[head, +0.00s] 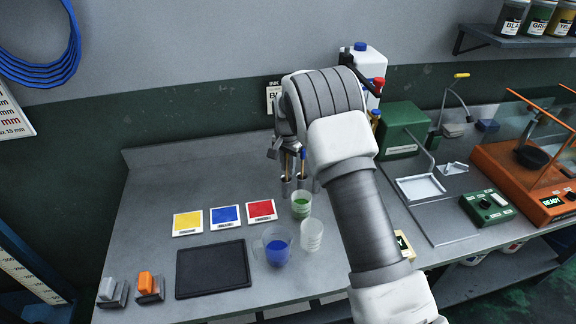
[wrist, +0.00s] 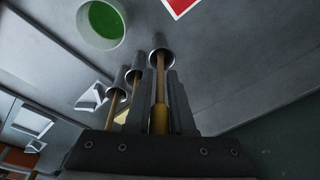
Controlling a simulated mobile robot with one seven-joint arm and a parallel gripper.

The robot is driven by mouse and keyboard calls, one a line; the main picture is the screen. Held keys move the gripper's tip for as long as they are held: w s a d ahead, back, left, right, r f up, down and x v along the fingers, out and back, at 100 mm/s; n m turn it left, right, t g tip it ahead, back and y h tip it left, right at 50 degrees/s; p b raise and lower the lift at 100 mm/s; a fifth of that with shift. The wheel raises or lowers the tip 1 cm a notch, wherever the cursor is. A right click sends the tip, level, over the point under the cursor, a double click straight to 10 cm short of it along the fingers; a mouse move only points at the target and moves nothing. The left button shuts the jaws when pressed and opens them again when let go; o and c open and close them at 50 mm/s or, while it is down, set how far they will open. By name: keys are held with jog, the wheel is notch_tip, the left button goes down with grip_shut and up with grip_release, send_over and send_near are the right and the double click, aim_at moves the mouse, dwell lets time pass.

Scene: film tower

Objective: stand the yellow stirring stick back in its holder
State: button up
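The yellow stirring stick (wrist: 159,118) has a yellow handle and a thin brown shaft. In the wrist view its handle lies between the dark fingers of my gripper (wrist: 162,90), with no clear gap on either side. The shaft's far end meets the mouth of a grey metal holder (wrist: 161,48), and its tip is hidden inside. In the head view my gripper (head: 276,150) is above the holders at the back of the bench, mostly covered by my wrist. The yellow stick cannot be made out there.
Other sticks stand in neighbouring holders (head: 303,184). Close in front are a green-ink cup (head: 301,205), a clear cup (head: 312,236) and a blue-ink jug (head: 273,246). Yellow, blue and red cards (head: 261,210) lie left.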

jog(key=o, duration=0.4)
notch_tip(320, 180, up, 17)
jog(key=s+b, duration=0.1)
jog(key=s, duration=0.1)
jog(key=shift+s+a+r, duration=0.15)
jog(key=shift+s, duration=0.2)
dwell(0.3)
